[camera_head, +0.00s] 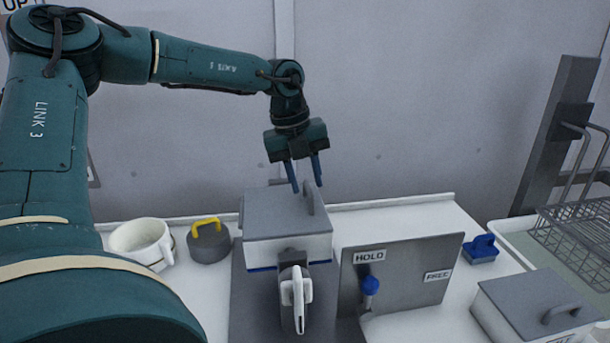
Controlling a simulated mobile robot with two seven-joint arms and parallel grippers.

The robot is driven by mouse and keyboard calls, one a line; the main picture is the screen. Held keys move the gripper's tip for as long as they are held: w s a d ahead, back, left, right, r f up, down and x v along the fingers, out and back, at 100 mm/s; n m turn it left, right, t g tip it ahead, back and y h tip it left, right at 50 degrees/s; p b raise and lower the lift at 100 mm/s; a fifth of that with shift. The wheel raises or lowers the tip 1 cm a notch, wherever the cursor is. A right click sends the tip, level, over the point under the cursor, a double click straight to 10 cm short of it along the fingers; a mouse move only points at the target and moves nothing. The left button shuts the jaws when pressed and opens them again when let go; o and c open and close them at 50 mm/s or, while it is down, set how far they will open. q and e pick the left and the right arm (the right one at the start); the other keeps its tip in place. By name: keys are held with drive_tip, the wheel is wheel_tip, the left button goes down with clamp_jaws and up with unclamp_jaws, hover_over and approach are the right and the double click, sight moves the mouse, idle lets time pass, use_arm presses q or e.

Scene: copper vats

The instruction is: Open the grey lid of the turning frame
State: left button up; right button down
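The turning frame is a white box (290,250) with a grey lid (272,212) lying closed on top. An upright grey handle (309,198) stands on the lid near its right side. A white lever (298,292) on a dark mount is at the front of the box. My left gripper (306,186) points down over the lid, its two blue fingers apart, with the fingertips close to the top of the handle. I cannot tell whether they touch it. My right gripper is not in view.
A white pot (140,240) and a grey round weight with a yellow handle (208,242) stand left. Right are a metal panel marked HOLD (410,275) with a blue knob (370,286), a blue block (481,248), another grey-lidded box (530,305) and a wire basket (580,235).

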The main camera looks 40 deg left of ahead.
use_arm(q)
clamp_jaws()
idle(0.6)
